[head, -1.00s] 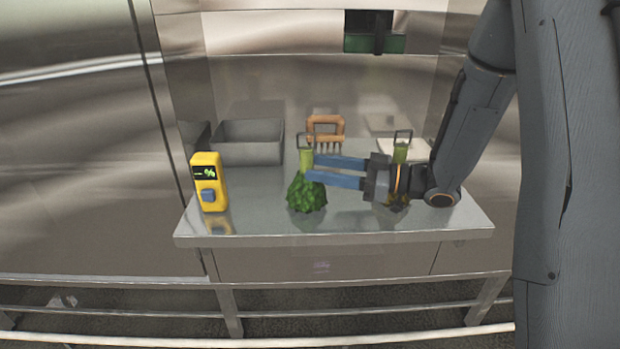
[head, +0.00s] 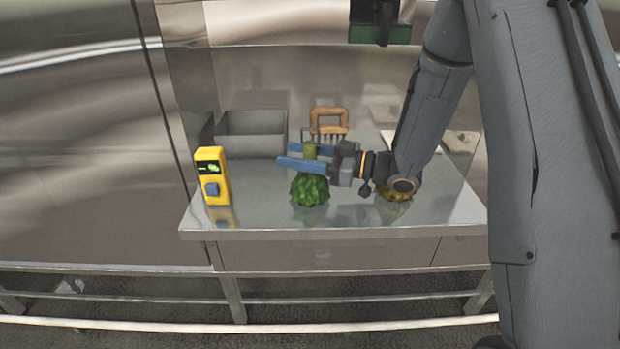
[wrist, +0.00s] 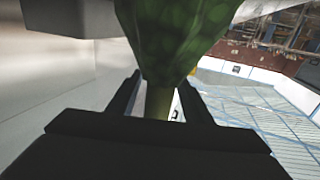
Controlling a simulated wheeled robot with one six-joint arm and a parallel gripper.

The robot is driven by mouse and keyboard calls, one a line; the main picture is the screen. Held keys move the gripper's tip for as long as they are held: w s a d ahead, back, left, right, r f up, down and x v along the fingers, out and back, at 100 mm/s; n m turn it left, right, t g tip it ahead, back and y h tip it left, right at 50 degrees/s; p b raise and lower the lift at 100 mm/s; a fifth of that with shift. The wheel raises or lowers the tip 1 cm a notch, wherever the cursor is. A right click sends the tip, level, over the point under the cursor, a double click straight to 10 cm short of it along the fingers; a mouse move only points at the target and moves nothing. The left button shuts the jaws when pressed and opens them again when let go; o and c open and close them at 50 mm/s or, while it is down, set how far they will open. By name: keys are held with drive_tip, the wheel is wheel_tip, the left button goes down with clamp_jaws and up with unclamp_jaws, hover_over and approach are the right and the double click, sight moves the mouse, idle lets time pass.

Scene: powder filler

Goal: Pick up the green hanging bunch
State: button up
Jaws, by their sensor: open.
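The green hanging bunch (head: 310,190) stands on the steel table, a bumpy dark green mass below with a lighter green stem (head: 311,151) above. My gripper (head: 286,155) is open, its blue fingers pointing left at stem height, one on the far side and one on the near side. The stem lies between the fingers in the picture. In the wrist view the bunch (wrist: 175,40) fills the upper middle, and its stem (wrist: 158,102) runs down between the two dark fingers. The stem's top handle is hidden or unclear.
A yellow meter (head: 212,176) stands at the table's left. A grey bin (head: 250,134) and an orange-handled brush-like tool (head: 328,122) are behind. A yellowish bunch (head: 393,193) is partly hidden under my arm at right. The table's front edge (head: 330,233) is clear.

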drive_tip(key=shift+a, duration=0.1)
clamp_jaws()
drive_tip(key=shift+r, duration=0.1)
idle(0.3)
